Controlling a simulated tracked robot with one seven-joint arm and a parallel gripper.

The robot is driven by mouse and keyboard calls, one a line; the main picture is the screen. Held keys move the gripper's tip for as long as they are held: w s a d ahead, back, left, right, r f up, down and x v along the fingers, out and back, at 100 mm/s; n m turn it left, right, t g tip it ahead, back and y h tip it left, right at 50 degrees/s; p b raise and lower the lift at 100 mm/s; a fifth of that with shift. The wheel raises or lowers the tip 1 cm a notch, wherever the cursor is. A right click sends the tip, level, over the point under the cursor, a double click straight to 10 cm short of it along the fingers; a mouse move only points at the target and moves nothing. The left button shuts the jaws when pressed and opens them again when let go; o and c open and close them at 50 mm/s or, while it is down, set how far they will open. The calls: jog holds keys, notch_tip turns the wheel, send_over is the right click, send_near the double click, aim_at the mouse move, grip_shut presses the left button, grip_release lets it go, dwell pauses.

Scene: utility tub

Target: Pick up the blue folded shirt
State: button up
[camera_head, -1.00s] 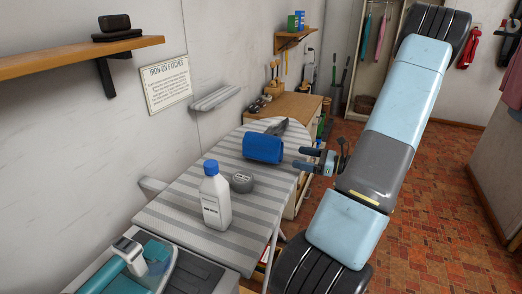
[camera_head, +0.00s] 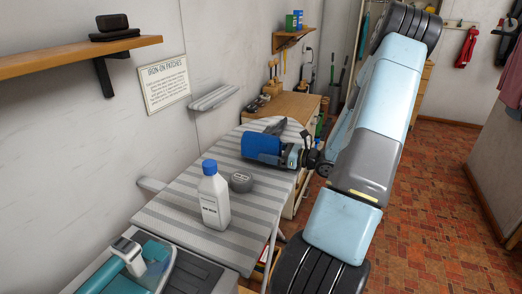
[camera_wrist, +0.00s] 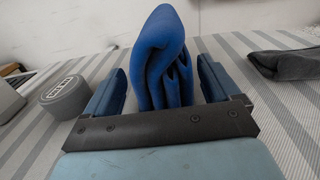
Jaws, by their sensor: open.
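The blue folded shirt (camera_head: 262,146) lies on the striped ironing board (camera_head: 180,212), toward its far end. In the wrist view the shirt (camera_wrist: 161,60) shows its folded edges and stands between the two fingers of my gripper (camera_wrist: 160,88). The fingers are open, one on each side, with a visible gap to the shirt on both sides. In the head view my gripper (camera_head: 288,152) meets the right side of the shirt and hides part of it.
A white bottle with a blue cap (camera_head: 214,196) and a round grey tin (camera_head: 241,182) stand nearer on the board. A dark grey cloth (camera_head: 275,128) lies just behind the shirt.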

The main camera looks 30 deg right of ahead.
jog(key=shift+w+a, duration=0.2)
jog(key=shift+w, duration=0.05)
jog(key=c, duration=1.2)
jog(key=shift+r, duration=0.15)
